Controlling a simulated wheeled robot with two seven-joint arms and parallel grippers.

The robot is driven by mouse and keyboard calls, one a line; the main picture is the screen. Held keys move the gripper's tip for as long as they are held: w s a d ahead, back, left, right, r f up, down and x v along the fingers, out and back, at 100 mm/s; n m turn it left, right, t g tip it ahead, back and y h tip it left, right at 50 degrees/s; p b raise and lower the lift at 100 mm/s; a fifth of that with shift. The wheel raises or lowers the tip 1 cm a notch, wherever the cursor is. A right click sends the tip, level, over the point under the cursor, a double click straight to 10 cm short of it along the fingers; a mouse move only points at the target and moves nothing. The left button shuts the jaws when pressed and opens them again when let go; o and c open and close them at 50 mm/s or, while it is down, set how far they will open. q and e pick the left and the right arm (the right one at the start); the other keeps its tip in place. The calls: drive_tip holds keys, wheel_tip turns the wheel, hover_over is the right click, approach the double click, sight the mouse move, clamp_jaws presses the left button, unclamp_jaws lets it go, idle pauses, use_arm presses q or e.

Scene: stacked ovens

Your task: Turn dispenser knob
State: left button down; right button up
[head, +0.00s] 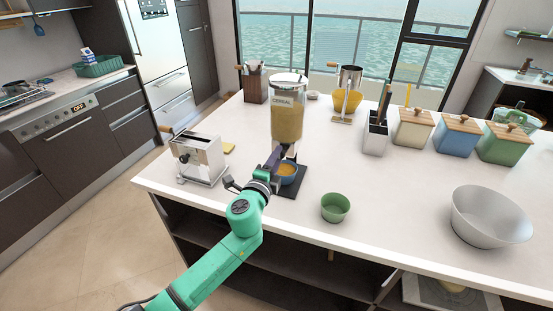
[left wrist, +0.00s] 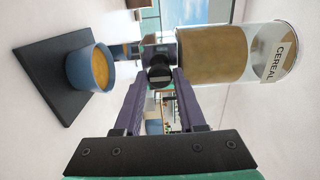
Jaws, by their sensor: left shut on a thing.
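The cereal dispenser (head: 287,122) stands on the island counter, a clear canister filled with tan cereal and labelled CEREAL. It also shows sideways in the left wrist view (left wrist: 212,54). Its dark round knob (left wrist: 160,76) sits below the canister, between my left fingertips. My left gripper (left wrist: 158,80) is shut on this knob. In the head view my left gripper (head: 277,160) hides the knob. A blue bowl (head: 288,179) with orange-tan cereal in it stands on the dispenser's black base (left wrist: 50,98), under the outlet. My right gripper is not in view.
A green bowl (head: 335,207) stands right of the base, and a big white bowl (head: 490,217) farther right. A metal toaster-like machine (head: 198,158) stands to the left. Several lidded canisters line the back right. The counter's middle is clear.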

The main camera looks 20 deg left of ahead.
use_arm(q)
drive_tip(key=c, duration=0.5)
unclamp_jaws()
drive_tip(key=s+b, duration=0.1)
drive_tip(key=s, duration=0.3)
drive_tip(key=s+b, duration=0.1)
drive_tip(key=s, duration=0.4)
drive_tip(key=s+a+b, duration=0.1)
drive_tip(key=s, duration=0.4)
drive_tip(key=shift+s, duration=0.25)
